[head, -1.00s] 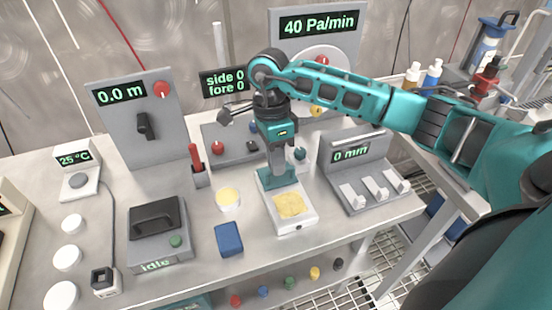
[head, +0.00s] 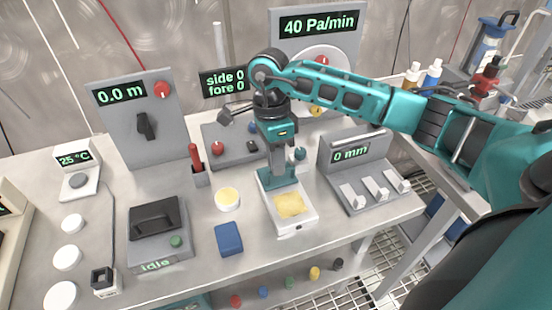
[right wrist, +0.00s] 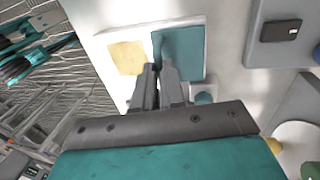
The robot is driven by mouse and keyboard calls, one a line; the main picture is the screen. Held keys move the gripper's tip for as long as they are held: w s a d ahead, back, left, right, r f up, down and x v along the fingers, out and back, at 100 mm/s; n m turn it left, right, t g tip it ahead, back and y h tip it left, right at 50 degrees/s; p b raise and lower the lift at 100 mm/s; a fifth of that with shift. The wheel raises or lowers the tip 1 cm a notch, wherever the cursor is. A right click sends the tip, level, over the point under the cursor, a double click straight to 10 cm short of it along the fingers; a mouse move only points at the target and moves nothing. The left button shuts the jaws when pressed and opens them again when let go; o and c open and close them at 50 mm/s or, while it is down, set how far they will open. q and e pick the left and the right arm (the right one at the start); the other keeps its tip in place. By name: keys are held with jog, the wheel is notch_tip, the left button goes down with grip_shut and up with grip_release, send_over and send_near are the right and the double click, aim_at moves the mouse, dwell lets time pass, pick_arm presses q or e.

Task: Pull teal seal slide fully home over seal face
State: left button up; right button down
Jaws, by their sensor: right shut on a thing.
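The teal seal slide (head: 276,184) lies on the back part of a small white block (head: 300,226) on the bench. The pale yellow seal face (head: 290,206) lies bare in front of it on the same block. My right gripper (head: 284,170) points down from above and is shut on the slide's upright part. In the right wrist view the two fingers (right wrist: 160,72) meet at the edge of the teal slide (right wrist: 187,50), beside the yellow face (right wrist: 127,57). The fingers hide part of the slide. My left gripper is out of view.
A blue block (head: 229,239) and a round yellow-topped dish (head: 228,199) stand left of the white block. A grey fixture reading 0 mm (head: 350,155) with white tabs stands to the right. A red-handled tool (head: 195,160) stands upright behind left. The bench's front edge is close.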

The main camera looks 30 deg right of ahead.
jog(key=s, duration=0.2)
jog(key=s+a, duration=0.1)
jog(key=s, duration=0.2)
jog(key=s+a, duration=0.1)
jog(key=s, duration=0.2)
jog(key=shift+p, duration=0.4)
jog(key=c, duration=1.3)
grip_release()
jog(key=shift+o, duration=0.5)
jog(key=shift+w+r, duration=0.15)
jog(key=shift+r, duration=0.35)
notch_tip(320, 180, up, 12)
jog(key=w, duration=0.2)
jog(key=shift+d+f, duration=0.2)
jog(key=shift+d, duration=0.15)
